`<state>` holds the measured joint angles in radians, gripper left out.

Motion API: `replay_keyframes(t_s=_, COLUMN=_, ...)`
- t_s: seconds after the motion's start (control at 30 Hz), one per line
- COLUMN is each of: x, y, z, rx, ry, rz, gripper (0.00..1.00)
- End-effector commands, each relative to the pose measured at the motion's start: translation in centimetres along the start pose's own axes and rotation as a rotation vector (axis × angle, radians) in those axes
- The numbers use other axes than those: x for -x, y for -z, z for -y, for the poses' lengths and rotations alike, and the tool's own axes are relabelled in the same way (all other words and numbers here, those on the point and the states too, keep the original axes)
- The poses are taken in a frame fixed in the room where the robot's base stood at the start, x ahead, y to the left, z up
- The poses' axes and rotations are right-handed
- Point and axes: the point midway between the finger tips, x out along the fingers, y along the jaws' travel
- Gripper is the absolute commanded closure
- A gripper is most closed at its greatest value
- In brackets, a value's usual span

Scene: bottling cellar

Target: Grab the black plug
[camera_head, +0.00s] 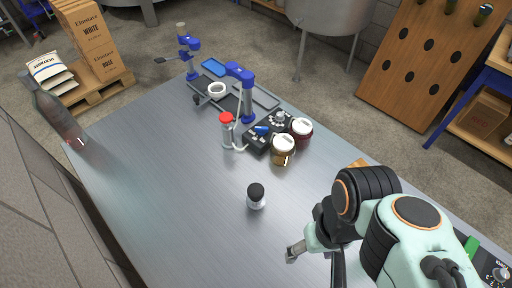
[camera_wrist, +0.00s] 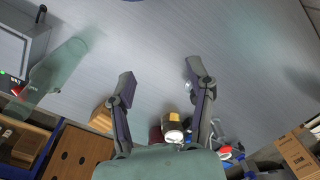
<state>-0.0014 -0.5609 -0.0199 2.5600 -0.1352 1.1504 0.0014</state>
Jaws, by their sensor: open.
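A black plug (camera_head: 256,191) tops a small clear glass bottle (camera_head: 257,204) standing upright on the steel bench, left of and beyond my gripper in the head view. My gripper (camera_head: 316,262) is above the bench at the lower right of that view. In the wrist view, my gripper (camera_wrist: 160,70) has its two fingers spread wide with bare bench between them. A small pale shape shows beside the right finger there. I cannot tell whether it is the small bottle, and the plug is not clearly seen in that view.
A brown jar (camera_head: 283,150) and a dark red jar (camera_head: 301,132) with white lids stand beyond the small bottle. A red-capped bottle (camera_head: 227,130) and blue-armed equipment (camera_head: 241,90) stand farther back.

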Motion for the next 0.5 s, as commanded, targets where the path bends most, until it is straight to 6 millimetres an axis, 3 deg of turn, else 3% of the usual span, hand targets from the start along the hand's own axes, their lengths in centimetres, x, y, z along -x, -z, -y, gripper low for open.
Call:
replay_keyframes(t_s=0.07, x=0.00, y=0.00, z=0.00, rx=0.000, ry=0.000, rz=0.000, gripper=0.43)
replay_keyframes(t_s=0.1, x=0.00, y=0.00, z=0.00, rx=0.000, ry=0.000, rz=0.000, gripper=0.33)
replay_keyframes(t_s=0.4, x=0.00, y=0.00, z=0.00, rx=0.004, ry=0.000, rz=0.000, gripper=0.33)
replay_keyframes(t_s=0.5, x=0.09, y=0.96, z=-0.05, rx=0.039, ry=-0.003, rz=-0.048, gripper=0.33)
